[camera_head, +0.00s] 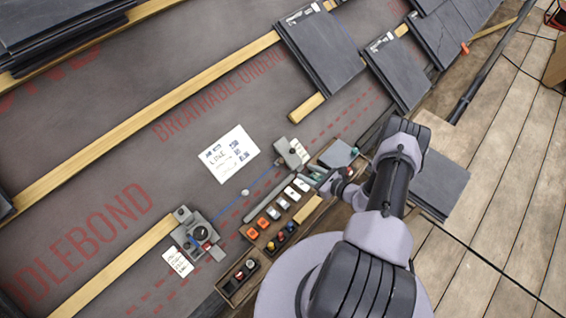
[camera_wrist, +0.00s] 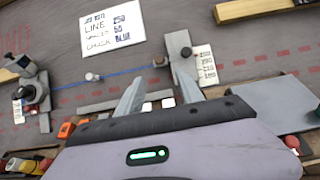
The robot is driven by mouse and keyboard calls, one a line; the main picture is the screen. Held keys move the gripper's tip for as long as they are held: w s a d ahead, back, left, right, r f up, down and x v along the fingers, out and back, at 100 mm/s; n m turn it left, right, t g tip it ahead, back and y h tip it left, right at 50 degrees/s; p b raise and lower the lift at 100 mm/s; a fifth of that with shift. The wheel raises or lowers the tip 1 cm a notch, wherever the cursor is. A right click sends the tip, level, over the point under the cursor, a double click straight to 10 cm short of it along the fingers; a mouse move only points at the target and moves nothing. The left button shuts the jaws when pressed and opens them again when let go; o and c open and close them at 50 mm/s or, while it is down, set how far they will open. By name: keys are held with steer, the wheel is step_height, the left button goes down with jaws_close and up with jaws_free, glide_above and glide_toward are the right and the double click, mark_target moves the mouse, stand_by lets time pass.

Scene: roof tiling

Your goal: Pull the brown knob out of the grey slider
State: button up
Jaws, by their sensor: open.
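The grey slider (camera_wrist: 181,62) is an upright block in the upper middle of the wrist view, with a small brown knob (camera_wrist: 186,52) on it. In the head view the slider (camera_head: 288,150) stands at the right end of the blue line, and its knob is too small to make out clearly. My gripper (camera_wrist: 159,78) is open and empty. Its right fingertip shows just below the slider, and the left fingertip is off to its left. I cannot tell whether the finger touches the slider. In the head view my gripper (camera_head: 328,182) is over the wooden tray, right of the slider.
A grey reel device (camera_head: 196,234) stands at the left end of the blue line. A wooden tray (camera_head: 262,256) holds several coloured pieces. A written card (camera_head: 229,154) lies on the underlay. Slates (camera_head: 318,48) lie beyond.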

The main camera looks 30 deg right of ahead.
mark_target(282, 162)
steer(key=b+x, duration=0.3)
steer(key=x, duration=0.9)
steer(key=shift+w+a+f, duration=0.15)
steer(key=shift+w+f, duration=0.05)
steer(key=shift+w, duration=0.05)
jaws_close()
stand_by(0.6)
